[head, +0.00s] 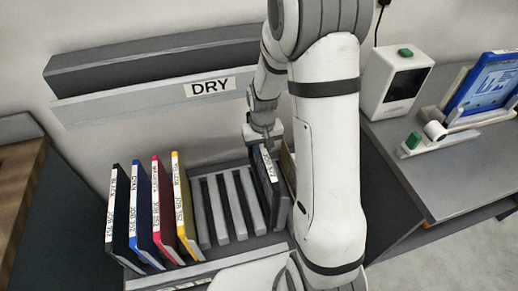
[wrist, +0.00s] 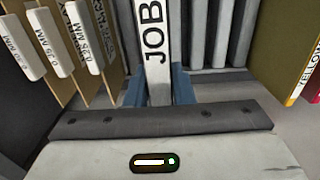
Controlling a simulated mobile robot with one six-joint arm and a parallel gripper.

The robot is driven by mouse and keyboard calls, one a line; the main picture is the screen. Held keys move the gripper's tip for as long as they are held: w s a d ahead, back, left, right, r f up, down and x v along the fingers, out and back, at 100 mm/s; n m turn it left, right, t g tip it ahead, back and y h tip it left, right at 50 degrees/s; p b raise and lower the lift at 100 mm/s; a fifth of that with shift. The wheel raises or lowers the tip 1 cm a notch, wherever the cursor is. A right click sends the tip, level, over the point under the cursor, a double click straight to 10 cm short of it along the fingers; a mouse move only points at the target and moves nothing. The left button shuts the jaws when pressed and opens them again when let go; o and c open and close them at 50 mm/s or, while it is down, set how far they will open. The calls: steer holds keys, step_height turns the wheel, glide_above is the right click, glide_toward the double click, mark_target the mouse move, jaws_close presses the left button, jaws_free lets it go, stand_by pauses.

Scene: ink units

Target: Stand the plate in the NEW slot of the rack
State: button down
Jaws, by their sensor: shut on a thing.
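A dark plate with a white label edge (head: 267,180) is upright at the right end of the rack, with "JOB" readable on its edge (wrist: 154,40) in the wrist view. My gripper (head: 262,138) is above it, partly hidden by my arm. In the wrist view, the blue fingers of my gripper (wrist: 158,88) are shut on both sides of the plate's edge. The grey rack (head: 222,207) has several bare slots left of the plate. No NEW label is readable. The plate's lower end is hidden, so I cannot tell whether it is seated in a slot.
Black (head: 119,215), cyan (head: 140,212), magenta (head: 163,208) and yellow (head: 184,205) plates stand at the rack's left. A grey shelf labelled DRY (head: 120,102) is on the wall behind. Boards with millimetre labels (wrist: 75,45) are close left of the held plate in the wrist view.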

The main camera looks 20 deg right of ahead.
step_height(320, 180, down, 12)
steer(key=b, duration=0.8)
steer(key=shift+b, duration=0.35)
steer(key=shift+f+b, duration=0.3)
steer(key=shift+b, duration=0.05)
steer(key=c, duration=1.2)
jaws_free()
steer(key=shift+o, duration=0.2)
step_height(320, 180, up, 8)
steer(key=shift+f, duration=0.15)
steer(key=shift+p, duration=0.3)
